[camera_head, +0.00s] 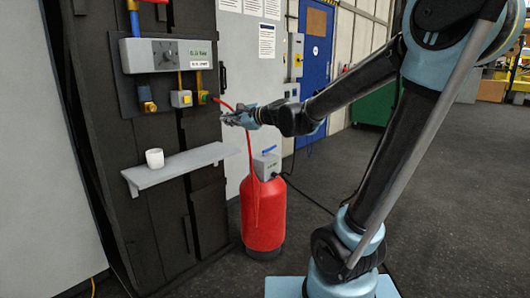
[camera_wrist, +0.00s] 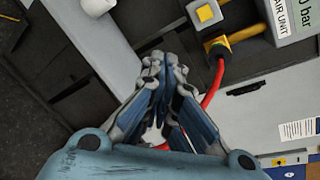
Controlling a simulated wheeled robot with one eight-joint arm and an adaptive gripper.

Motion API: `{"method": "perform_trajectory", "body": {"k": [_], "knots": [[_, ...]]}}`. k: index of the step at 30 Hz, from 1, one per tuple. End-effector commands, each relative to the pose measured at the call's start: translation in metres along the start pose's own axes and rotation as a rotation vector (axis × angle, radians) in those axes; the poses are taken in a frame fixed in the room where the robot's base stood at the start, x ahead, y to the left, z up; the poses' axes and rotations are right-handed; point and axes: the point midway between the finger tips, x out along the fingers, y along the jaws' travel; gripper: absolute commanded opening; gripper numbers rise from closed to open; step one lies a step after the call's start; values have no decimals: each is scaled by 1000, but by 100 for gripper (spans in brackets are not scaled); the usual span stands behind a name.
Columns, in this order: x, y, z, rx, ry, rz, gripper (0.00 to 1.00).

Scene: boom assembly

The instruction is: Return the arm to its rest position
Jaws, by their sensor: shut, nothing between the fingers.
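My arm reaches from the right of the head view toward the dark panel (camera_head: 150,120). My gripper (camera_head: 228,118) is at its end, in front of the panel's right edge. In the wrist view my gripper (camera_wrist: 163,62) has its fingers together, with nothing held between them. A red hose (camera_wrist: 211,98) passes just beside the fingers and ends at a yellow fitting (camera_wrist: 219,48). In the head view the red hose (camera_head: 249,150) runs from near that fitting down to the red tank (camera_head: 263,215). I cannot tell whether the hose touches the gripper.
A grey shelf (camera_head: 195,160) with a white cup (camera_head: 154,158) juts out below the gauge box (camera_head: 165,55). A black cable (camera_head: 308,195) runs from the tank toward my base. A green bin (camera_head: 377,105) stands behind my arm. The floor at right is open.

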Motion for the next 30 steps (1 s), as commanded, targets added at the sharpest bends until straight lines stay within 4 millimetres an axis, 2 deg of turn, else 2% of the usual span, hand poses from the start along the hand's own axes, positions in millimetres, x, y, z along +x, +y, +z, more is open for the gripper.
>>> {"method": "perform_trajectory", "body": {"k": [1, 6, 11, 15, 24, 27, 30], "knots": [[-17, 10, -10, -93, 29, 31, 0], [-67, 51, -45, -414, 118, 178, 0], [-119, 94, -84, -684, 195, 351, 0], [-168, 133, -121, -891, 248, 532, 0], [-286, 216, -192, -1210, 298, 991, 0], [-321, 238, -208, -1265, 290, 1133, 0], [-347, 253, -219, -1298, 277, 1242, 0]]}}
